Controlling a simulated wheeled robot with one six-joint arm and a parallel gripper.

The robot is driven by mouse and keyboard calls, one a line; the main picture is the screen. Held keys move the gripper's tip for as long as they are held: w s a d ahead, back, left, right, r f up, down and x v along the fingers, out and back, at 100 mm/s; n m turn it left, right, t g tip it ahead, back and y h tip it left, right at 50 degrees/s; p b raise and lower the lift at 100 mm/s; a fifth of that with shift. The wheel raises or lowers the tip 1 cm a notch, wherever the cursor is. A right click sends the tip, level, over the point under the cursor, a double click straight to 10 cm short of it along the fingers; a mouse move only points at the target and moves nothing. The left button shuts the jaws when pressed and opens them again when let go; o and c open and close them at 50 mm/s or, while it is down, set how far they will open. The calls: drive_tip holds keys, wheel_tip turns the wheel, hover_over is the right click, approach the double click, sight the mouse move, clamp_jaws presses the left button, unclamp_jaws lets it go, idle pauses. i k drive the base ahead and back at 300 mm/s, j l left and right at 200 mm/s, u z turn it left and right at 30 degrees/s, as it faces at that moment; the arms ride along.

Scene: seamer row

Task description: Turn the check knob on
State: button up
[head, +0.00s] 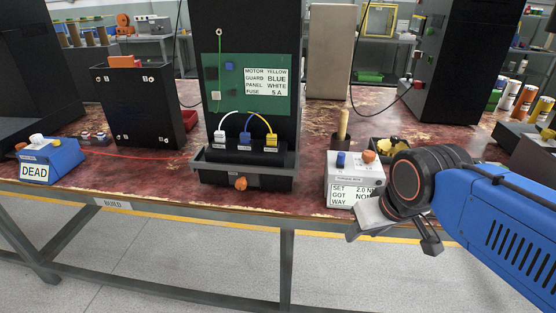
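An orange knob (240,183) sits on the front of the black stand (215,181) under the green panel; its label is too small to read. Another orange knob (368,156) is on top of the grey box (345,172) at the right, beside a blue knob (341,159). I cannot tell from the lettering which is the check knob. A blue box (60,156) at the left shows "DEAD" and has a white top part. My gripper (393,241) is in front of the bench edge, right of the stand. Its fingers are apart, with nothing seen between them.
The green panel (215,72) carries a colour card (265,80); white, blue and yellow plugs with wires sit below it. A black box (140,105) with orange pieces stands left. A wooden-handled tool (343,124) stands behind the grey box. The bench front (112,204) is clear below.

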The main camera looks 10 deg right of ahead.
sight(37, 138)
drive_tip(key=u, duration=1.3)
drive_tip(key=j+z, duration=0.15)
drive_tip(key=z, duration=0.35)
drive_tip(key=i+j+z, duration=0.1)
drive_tip(key=z, duration=0.4)
drive_tip(key=j+z, duration=0.25)
drive_tip(key=j, duration=0.45)
drive_tip(key=j+z, duration=0.3)
drive_tip(key=j, duration=0.4)
drive_tip(key=k+j+z, duration=0.1)
drive_tip(key=j+z, duration=0.15)
drive_tip(key=j, duration=0.75)
drive_tip(key=i+j, duration=0.1)
drive_tip(key=j, duration=0.3)
drive_tip(key=i, duration=0.15)
